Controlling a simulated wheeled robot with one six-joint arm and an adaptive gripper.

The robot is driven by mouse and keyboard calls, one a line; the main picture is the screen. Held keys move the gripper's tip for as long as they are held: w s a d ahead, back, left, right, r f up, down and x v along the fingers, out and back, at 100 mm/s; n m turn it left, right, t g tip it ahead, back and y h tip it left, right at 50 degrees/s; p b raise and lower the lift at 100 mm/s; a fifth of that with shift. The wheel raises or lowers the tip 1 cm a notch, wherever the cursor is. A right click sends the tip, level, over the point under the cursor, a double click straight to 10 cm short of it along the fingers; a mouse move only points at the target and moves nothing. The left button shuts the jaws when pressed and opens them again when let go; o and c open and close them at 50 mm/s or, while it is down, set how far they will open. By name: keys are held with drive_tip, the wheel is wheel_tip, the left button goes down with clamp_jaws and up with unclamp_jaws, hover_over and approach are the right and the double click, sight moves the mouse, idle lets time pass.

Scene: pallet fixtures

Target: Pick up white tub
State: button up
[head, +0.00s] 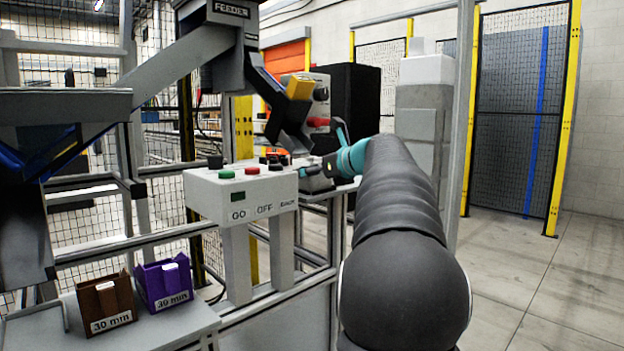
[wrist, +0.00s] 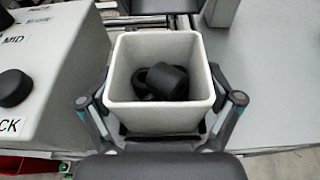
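The white tub (wrist: 160,119) is in the middle of the wrist view, square and open at the top, with several black round parts (wrist: 162,79) inside. My gripper (wrist: 160,100) has one finger on each side of the tub, close against its left and right walls. Whether the fingers press on it or only stand around it cannot be told. In the head view my gripper (head: 318,178) is at the far end of my arm, just right of the control box; the tub cannot be made out there.
A control box (head: 240,192) with several buttons stands left of my gripper; its side (wrist: 45,75) also fills the left of the wrist view. A grey surface (wrist: 265,90) is clear right of the tub. Brown (head: 106,302) and purple (head: 164,284) bins stand on a shelf at lower left.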

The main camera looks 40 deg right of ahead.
drive_tip(key=c, duration=0.7)
drive_tip(key=shift+r, duration=0.15)
drive_tip(key=shift+c, duration=0.2)
drive_tip(key=shift+r+p, duration=0.3)
drive_tip(key=shift+r, duration=0.25)
drive_tip(key=shift+s+r, duration=0.1)
drive_tip(key=shift+s, duration=0.15)
drive_tip(key=s+d, duration=0.1)
drive_tip(key=s, duration=1.6)
drive_tip(key=r+p, duration=0.5)
drive_tip(key=shift+s+d, duration=0.2)
drive_tip(key=shift+s, duration=0.05)
